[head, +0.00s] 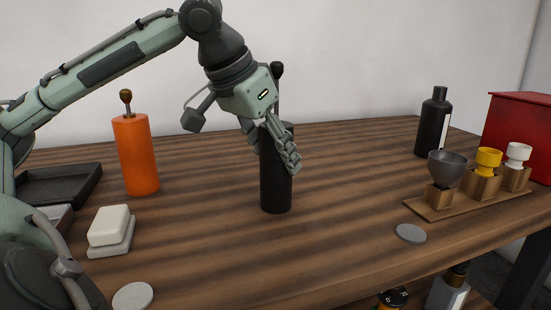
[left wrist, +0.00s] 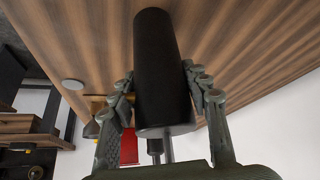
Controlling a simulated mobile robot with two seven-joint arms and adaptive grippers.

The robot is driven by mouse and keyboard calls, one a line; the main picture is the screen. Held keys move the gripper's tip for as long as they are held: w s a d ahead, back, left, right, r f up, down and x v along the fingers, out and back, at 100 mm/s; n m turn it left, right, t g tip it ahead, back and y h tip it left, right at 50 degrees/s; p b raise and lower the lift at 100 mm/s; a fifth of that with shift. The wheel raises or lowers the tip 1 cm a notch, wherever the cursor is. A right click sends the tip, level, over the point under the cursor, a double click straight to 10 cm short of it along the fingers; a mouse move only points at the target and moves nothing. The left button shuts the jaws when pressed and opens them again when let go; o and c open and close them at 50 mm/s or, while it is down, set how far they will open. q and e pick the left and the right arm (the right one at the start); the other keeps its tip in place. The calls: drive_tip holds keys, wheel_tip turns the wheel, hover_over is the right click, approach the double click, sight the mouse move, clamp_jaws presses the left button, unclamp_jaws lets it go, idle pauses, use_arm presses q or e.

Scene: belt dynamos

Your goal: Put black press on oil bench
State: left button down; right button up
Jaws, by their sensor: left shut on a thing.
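The black press (head: 276,188) is an upright dark cylinder with a thin rod and round knob on top, at the middle of the wooden table in the head view. My left gripper (head: 275,150) is shut around its upper body from above. In the left wrist view the press (left wrist: 158,70) stands between the two fingers of the gripper (left wrist: 162,88), one on each side. I cannot tell whether its base touches the table. No surface is marked as the oil bench; the wooden tabletop (head: 340,180) lies under and around the press.
An orange press (head: 138,155) stands left, near a soap-like block (head: 109,225) and a dark tray (head: 60,185). At the right are a wooden stand (head: 440,208) with a grey bowl and cups, a black bottle (head: 433,125) and a red box (head: 518,130). A grey disc (head: 410,233) lies front right.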

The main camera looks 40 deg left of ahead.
drive_tip(key=shift+r, duration=0.1)
use_arm(q)
drive_tip(key=c, duration=0.8)
unclamp_jaws()
drive_tip(key=shift+o, duration=0.2)
use_arm(e)
drive_tip(key=shift+r, duration=0.1)
use_arm(q)
drive_tip(key=shift+s+r, duration=0.1)
drive_tip(key=shift+r, duration=0.15)
drive_tip(key=p+v, duration=0.2)
drive_tip(key=v, duration=0.9)
drive_tip(key=shift+s+r, duration=0.2)
drive_tip(key=shift+r, duration=0.05)
use_arm(e)
wheel_tip(320, 180, down, 6)
drive_tip(key=shift+s+a+r, duration=0.15)
